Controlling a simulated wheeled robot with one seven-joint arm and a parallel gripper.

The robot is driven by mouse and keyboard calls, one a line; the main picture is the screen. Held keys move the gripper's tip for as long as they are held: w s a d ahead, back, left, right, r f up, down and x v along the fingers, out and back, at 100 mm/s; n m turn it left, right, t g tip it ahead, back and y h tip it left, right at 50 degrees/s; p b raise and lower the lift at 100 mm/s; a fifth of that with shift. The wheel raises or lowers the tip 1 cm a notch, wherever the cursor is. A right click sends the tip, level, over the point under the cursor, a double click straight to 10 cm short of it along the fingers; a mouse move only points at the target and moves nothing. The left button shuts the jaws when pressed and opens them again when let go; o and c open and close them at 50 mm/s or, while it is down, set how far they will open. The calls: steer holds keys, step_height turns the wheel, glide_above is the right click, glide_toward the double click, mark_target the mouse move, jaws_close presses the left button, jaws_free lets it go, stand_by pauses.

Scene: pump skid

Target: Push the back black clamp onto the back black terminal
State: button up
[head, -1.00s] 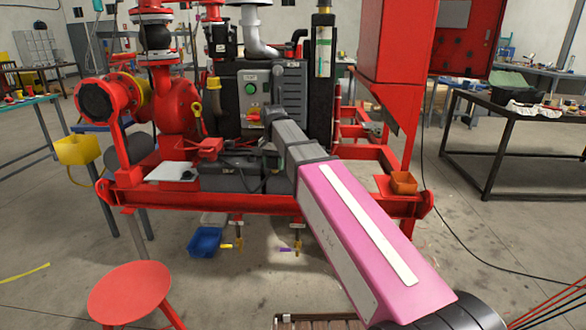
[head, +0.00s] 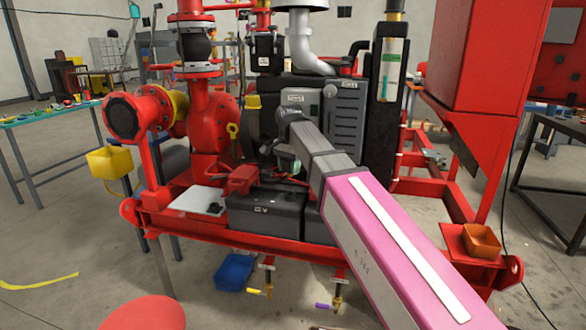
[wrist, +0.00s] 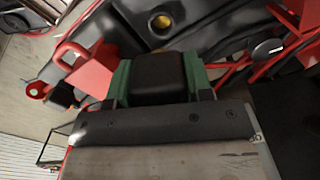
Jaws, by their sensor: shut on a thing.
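In the wrist view, the green fingers of my gripper (wrist: 160,58) are closed on a dark block that looks like the black clamp (wrist: 159,78). A black battery top with a yellow cap (wrist: 163,20) lies just beyond the fingers. A red clamp (wrist: 82,66) stands to the left. In the head view, the black battery (head: 265,212) sits on the red skid frame, with the red clamp (head: 243,177) above it.
In the head view, a grey engine block (head: 330,110) stands behind the batteries. A red pump (head: 205,125) is to the left and a red cabinet (head: 485,60) to the right. A white sheet (head: 197,200) lies on the frame.

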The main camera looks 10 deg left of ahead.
steer(key=shift+w+f, duration=0.15)
steer(key=shift+f, duration=2.55)
steer(key=shift+f, duration=1.65)
steer(key=o, duration=1.2)
steer(key=shift+c, duration=0.2)
steer(key=shift+r, duration=0.15)
step_height(320, 180, up, 11)
steer(key=shift+f, duration=0.2)
